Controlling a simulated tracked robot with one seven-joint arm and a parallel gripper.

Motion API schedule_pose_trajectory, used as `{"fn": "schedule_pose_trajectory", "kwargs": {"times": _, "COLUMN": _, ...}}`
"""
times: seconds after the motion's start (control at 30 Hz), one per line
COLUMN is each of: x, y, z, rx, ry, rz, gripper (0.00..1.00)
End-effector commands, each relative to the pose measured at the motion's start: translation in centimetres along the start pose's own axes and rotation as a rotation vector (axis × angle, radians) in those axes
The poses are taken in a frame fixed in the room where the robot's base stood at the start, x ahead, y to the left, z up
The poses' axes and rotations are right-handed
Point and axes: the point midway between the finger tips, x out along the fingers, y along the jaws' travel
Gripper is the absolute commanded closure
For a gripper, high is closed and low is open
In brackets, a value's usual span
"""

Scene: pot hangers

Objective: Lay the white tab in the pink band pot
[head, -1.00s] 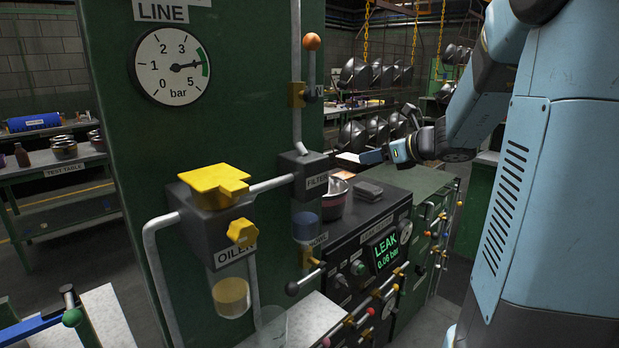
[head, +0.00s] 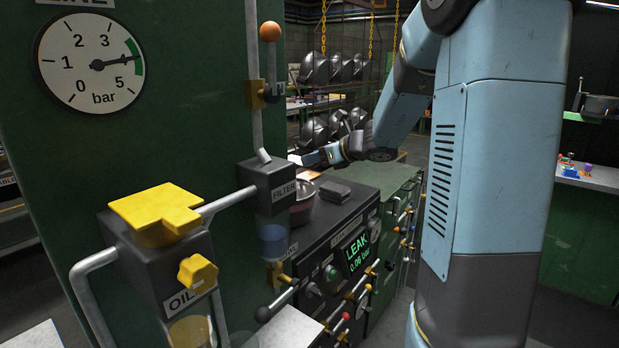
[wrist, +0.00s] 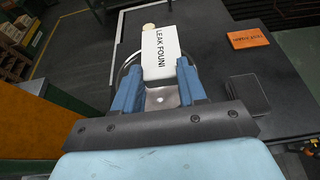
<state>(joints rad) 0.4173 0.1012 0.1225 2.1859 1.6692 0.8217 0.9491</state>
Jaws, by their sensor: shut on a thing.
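My gripper (wrist: 158,88) is shut on the white tab (wrist: 160,50), which carries the black words "LEAK FOUN…"; the rest is cut off from view. In the head view my gripper (head: 318,157) holds the white tab (head: 294,159) over the bench, above or just behind a metal pot (head: 302,212) with a dull reddish-pink band. The filter block partly hides the pot. In the wrist view a thin curved rim and bright metal (wrist: 160,99) show below and between the fingers, probably the pot. I cannot tell the height of the tab above it.
A dark flat block (head: 335,191) lies on the leak tester's top, right of the pot. An orange lettered tab (wrist: 248,38) lies on a dark surface at the wrist view's right. The filter (head: 268,185) and oiler (head: 160,250) stand in front.

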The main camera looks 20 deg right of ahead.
Motion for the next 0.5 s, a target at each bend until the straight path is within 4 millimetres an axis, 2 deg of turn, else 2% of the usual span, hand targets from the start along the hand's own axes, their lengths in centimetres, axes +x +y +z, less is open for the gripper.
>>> {"fn": "schedule_pose_trajectory", "kwargs": {"times": 0.1, "x": 2.0, "y": -0.3, "z": -1.1, "rx": 0.002, "ry": 0.001, "rz": 0.001, "gripper": 1.00}}
{"fn": "schedule_pose_trajectory", "kwargs": {"times": 0.2, "x": 3.1, "y": -0.4, "z": -1.6, "rx": 0.000, "ry": 0.000, "rz": 0.002, "gripper": 1.00}}
{"fn": "schedule_pose_trajectory", "kwargs": {"times": 0.43, "x": 4.3, "y": -0.6, "z": -2.3, "rx": 0.000, "ry": 0.000, "rz": 0.002, "gripper": 1.00}}
{"fn": "schedule_pose_trajectory", "kwargs": {"times": 0.5, "x": 4.8, "y": -0.7, "z": -3.0, "rx": 0.002, "ry": 0.001, "rz": 0.001, "gripper": 1.00}}
